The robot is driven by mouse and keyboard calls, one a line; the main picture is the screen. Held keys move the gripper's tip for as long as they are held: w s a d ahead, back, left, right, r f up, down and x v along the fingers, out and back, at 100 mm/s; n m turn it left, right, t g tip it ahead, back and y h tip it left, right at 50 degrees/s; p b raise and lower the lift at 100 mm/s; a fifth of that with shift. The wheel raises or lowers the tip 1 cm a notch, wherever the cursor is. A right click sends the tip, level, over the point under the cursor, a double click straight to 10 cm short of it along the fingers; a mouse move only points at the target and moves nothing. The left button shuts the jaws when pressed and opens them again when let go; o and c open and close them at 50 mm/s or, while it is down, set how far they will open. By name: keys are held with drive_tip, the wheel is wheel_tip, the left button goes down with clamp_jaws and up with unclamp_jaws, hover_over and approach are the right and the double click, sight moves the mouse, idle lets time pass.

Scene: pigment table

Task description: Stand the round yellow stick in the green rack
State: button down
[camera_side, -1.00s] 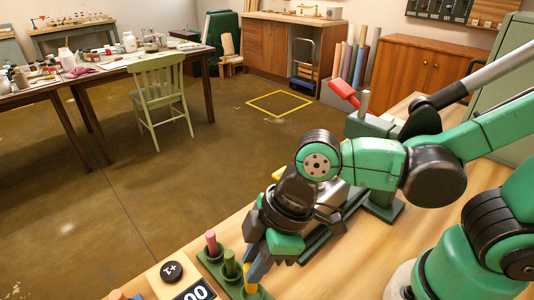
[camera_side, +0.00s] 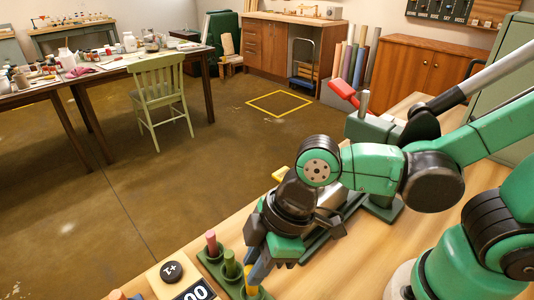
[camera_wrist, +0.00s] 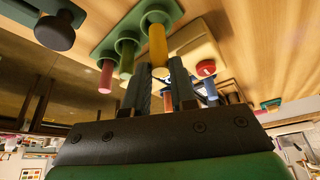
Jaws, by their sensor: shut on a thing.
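The round yellow stick (camera_wrist: 158,46) is in the wrist view, its far end inside the third cup of the green rack (camera_wrist: 101,52). In the side view only a short piece of the yellow stick (camera_side: 254,293) shows, below my gripper's fingers at the bottom edge. My gripper (camera_wrist: 160,88) is shut on the yellow stick. The side view also shows my gripper (camera_side: 257,274) at the rack's near end. A pink stick (camera_side: 211,241) and a green stick (camera_side: 230,263) stand in the other cups of the rack (camera_side: 207,262). How deep the yellow stick sits is hidden.
A pale wooden board with a black round button (camera_side: 172,271) and a number display (camera_side: 194,292) lies left of the rack. A red button (camera_wrist: 205,68) shows in the wrist view. A yellow piece (camera_side: 281,173) lies behind my gripper. Bare wooden table (camera_side: 345,265) lies right.

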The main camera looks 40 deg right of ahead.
drive_tip(key=shift+f, duration=0.15)
drive_tip(key=shift+f, duration=0.5)
idle(0.7)
drive_tip(key=c, duration=0.6)
unclamp_jaws()
drive_tip(key=shift+c, duration=0.2)
drive_tip(key=shift+r, duration=3.95)
